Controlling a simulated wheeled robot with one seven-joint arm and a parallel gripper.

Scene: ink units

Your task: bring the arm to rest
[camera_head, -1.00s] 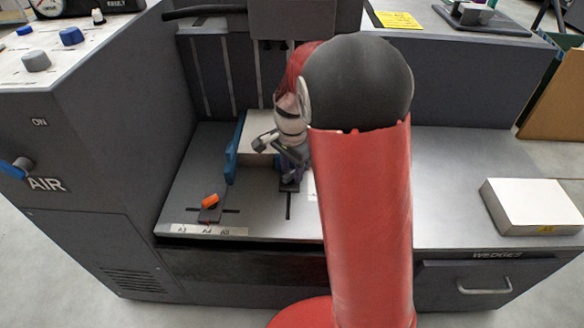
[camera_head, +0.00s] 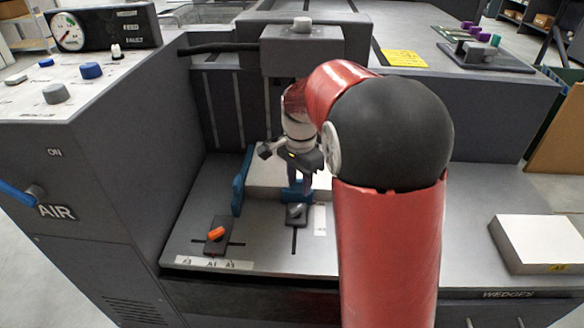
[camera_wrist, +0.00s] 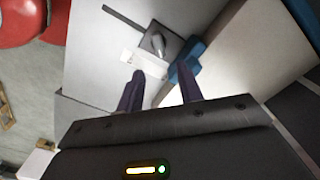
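My red arm with its black joint reaches into the bay of the grey machine (camera_head: 190,240). My gripper (camera_head: 303,188) is beside the white stack there, and partly hides it in the head view. In the wrist view my gripper (camera_wrist: 160,85) has two dark purple fingers spread apart with nothing between them. Beyond the fingertips is a small grey lever (camera_wrist: 157,44) on a dark plate, with a blue stop (camera_wrist: 187,65) beside it. The grey lever also shows just in front of my gripper in the head view (camera_head: 296,212).
A tall blue guide (camera_head: 240,183) and an orange knob (camera_head: 216,234) are left of my gripper. The white stack (camera_head: 262,178) lies behind the stop. A white block (camera_head: 540,240) lies at the right. A grey head (camera_head: 315,52) hangs over the bay.

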